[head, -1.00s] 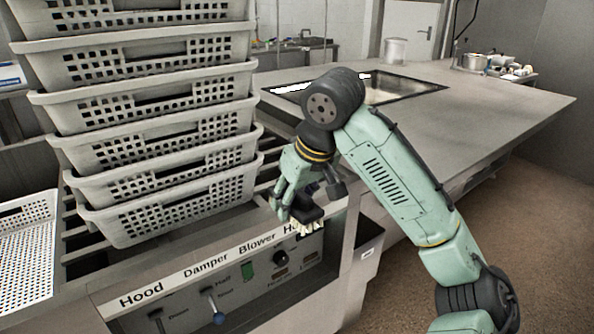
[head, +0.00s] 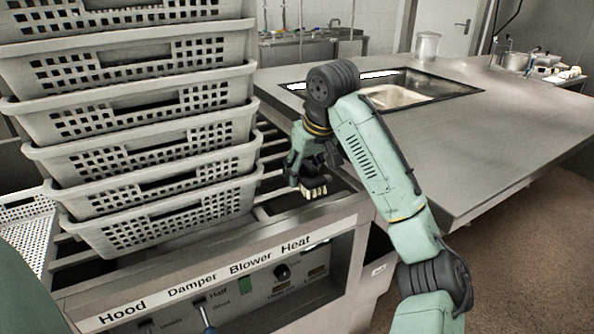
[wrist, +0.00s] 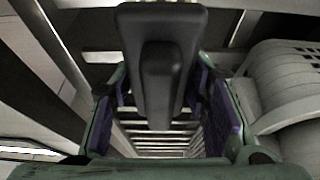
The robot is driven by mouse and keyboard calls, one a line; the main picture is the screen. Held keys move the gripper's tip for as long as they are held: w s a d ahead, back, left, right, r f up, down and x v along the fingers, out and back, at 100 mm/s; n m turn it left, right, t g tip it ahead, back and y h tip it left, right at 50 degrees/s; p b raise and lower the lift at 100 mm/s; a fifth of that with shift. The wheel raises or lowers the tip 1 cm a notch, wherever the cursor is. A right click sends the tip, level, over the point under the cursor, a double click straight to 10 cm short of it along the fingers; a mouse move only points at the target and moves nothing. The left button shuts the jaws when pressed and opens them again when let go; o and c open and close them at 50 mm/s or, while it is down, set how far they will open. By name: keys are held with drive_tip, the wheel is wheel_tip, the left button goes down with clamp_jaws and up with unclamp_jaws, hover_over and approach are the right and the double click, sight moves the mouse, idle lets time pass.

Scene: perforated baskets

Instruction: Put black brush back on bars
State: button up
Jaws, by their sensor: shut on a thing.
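The black brush (wrist: 160,75) sits between the two fingers of my gripper in the wrist view, and the gripper is shut on it. In the head view my gripper (head: 303,172) holds the brush (head: 312,187) just right of the basket stack, with its pale bristles showing low. The brush appears over or close to the metal bars (head: 272,152) that run beneath the baskets. Bars (wrist: 160,140) also show below the brush in the wrist view. I cannot tell whether the brush touches them.
A tall stack of perforated grey baskets (head: 150,190) stands close left of my gripper. The control panel (head: 250,285) with knobs and labels is at the front. A steel counter (head: 460,140) with a sink (head: 400,92) is to the right.

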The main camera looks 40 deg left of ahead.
drive_tip(key=w+a, duration=0.2)
drive_tip(key=a, duration=0.1)
drive_tip(key=a+p, duration=0.1)
drive_tip(key=shift+w+a+f, duration=0.1)
drive_tip(key=shift+w+a, duration=0.05)
drive_tip(key=shift+w, duration=0.25)
drive_tip(key=shift+f+p, duration=0.3)
drive_tip(key=shift+f, duration=1.55)
drive_tip(key=o, duration=1.1)
drive_tip(key=shift+f, duration=0.1)
drive_tip(key=v, duration=1.2)
drive_tip(key=shift+b, duration=0.4)
